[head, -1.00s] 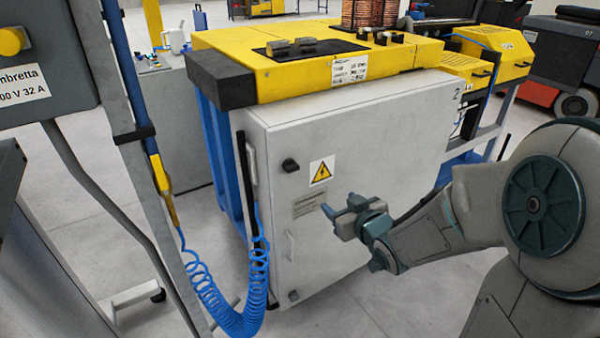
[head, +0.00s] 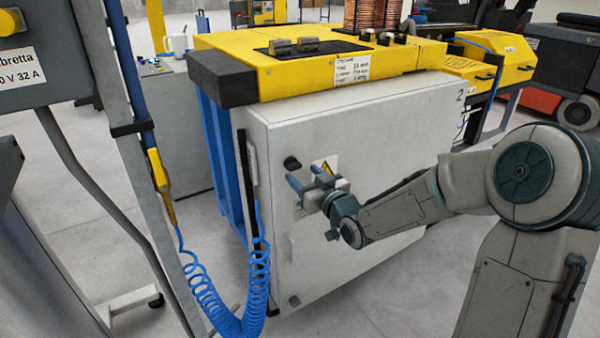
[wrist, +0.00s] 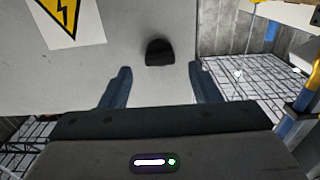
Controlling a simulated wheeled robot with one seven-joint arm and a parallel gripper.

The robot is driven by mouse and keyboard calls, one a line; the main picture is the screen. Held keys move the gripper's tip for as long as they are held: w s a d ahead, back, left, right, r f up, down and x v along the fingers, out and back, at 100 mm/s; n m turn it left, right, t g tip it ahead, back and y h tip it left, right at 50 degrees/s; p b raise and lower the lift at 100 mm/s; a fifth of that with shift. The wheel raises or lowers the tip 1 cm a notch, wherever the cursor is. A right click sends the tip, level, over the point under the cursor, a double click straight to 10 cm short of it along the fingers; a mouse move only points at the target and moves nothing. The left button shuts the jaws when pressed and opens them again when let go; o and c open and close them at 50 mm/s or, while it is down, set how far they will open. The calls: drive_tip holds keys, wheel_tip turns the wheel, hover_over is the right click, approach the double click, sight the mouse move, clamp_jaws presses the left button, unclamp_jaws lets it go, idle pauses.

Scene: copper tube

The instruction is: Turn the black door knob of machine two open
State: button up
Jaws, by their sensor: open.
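The black door knob (head: 292,163) sits near the upper left of the grey cabinet door of machine two (head: 370,125), which bears a "2" at its upper right. The knob also shows in the wrist view (wrist: 160,52), ahead of my fingers and roughly midway between them. My gripper (head: 306,176) is open and empty, in front of the door just below and right of the knob. In the wrist view its two blue fingers (wrist: 159,88) are spread wide. The knob looks apart from both fingers. The gripper partly covers the yellow warning sign in the head view.
The warning sign (wrist: 72,12) is beside the knob. A pale door handle (head: 290,248) is lower on the door. A coiled blue hose (head: 240,300) hangs left of the cabinet, near a grey post (head: 150,200). The yellow machine top (head: 300,70) overhangs the door.

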sight(296, 168)
drive_tip(key=shift+x, duration=1.5)
drive_tip(key=c, duration=1)
